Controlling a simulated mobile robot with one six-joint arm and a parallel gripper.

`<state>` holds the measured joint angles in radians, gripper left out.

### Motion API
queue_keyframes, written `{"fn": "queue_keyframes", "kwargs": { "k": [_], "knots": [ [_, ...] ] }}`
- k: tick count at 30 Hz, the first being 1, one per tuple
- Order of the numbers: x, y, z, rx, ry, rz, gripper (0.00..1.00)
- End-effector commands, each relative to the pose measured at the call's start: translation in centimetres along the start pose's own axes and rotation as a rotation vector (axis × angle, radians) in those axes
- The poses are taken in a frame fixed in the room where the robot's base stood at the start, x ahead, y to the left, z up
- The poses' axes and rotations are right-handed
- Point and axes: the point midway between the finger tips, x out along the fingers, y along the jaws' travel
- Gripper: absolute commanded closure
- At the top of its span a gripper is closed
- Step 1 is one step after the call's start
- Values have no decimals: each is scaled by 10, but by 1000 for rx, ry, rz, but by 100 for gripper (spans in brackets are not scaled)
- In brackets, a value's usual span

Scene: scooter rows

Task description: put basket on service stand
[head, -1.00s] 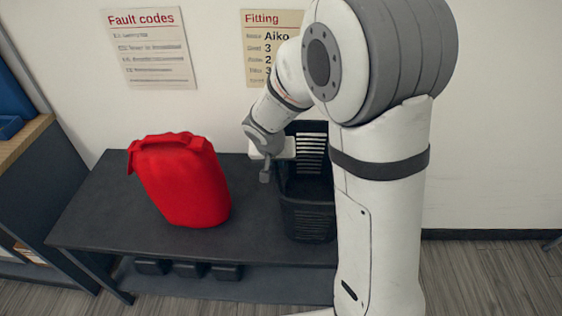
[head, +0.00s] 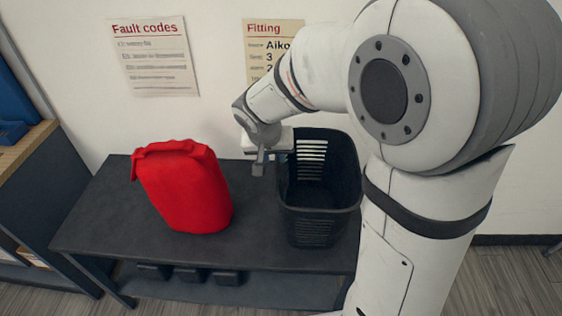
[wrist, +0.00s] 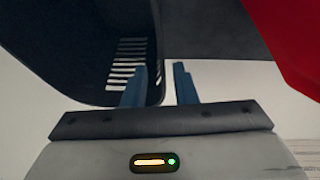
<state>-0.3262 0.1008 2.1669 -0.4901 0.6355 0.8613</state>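The black slotted basket (head: 320,222) stands upright on a dark low table (head: 110,225), just right of a red bag. I cannot tell from any label whether this table is the service stand. My gripper (head: 258,168) is beside the basket's upper left side, above the tabletop. In the wrist view the basket (wrist: 85,60) fills the upper left. My gripper's two fingers (wrist: 160,85) are apart there, with a clear gap between them. The basket's edge shows near that gap, and I see no firm contact. My arm hides part of the scene right of the basket.
The red bag (head: 185,190) stands on the table left of my gripper and shows in the wrist view's upper right. Several dark bins (head: 190,274) sit on the shelf below. A wood-topped cabinet (head: 25,150) stands at the left. Bare tabletop lies in front of the bag.

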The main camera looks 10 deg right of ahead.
Motion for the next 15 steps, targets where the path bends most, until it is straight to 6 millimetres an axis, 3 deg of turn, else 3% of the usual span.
{"fn": "queue_keyframes", "kwargs": {
  "k": [3,8,11,15],
  "knots": [
    [-19,0,-1,0,2,0,75],
    [-32,3,2,0,-3,0,75],
    [-42,22,12,-7,-25,-1,75],
    [-63,68,50,-39,-91,-23,75]
  ]
}}
